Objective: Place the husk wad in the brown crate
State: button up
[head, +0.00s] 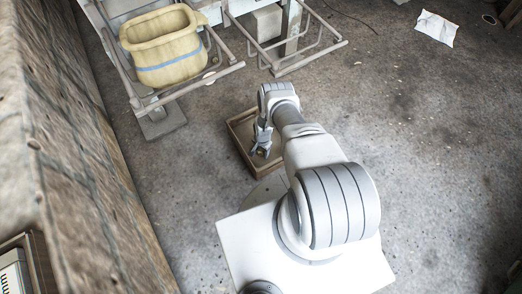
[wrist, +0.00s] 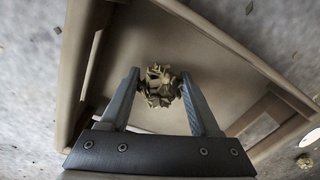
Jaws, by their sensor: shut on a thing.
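The husk wad (wrist: 160,86) is a small, rough, tan-brown clump. In the wrist view my gripper (wrist: 160,88) is shut on it, with one finger on each side. The brown crate (wrist: 220,50) is an open, shallow box on the floor that fills most of the wrist view behind the wad. In the head view the crate (head: 234,127) stands just beyond my base, and my gripper (head: 261,150) points down over its inside. The wad appears within the crate's outline; I cannot tell whether it touches the crate floor. My arm hides the crate's right part in the head view.
A yellow tub (head: 165,45) with a blue stripe sits on a metal frame at the upper left. Another metal frame (head: 290,45) stands right of it. A rough wall (head: 75,160) runs along the left. A small clump (wrist: 304,161) lies outside the crate. Floor on the right is mostly clear.

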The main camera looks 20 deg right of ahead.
aim_at(262, 151)
jog(key=o, duration=1.5)
jog(key=shift+f, duration=0.1)
jog(key=shift+c, duration=0.2)
jog(key=shift+r, duration=0.65)
notch_tip(262, 151, up, 12)
jog(key=p, duration=0.5)
jog(key=shift+s+d+p, duration=0.15)
jog(key=shift+s+p, duration=0.1)
jog(key=shift+p, duration=0.1)
jog(key=shift+s, duration=0.1)
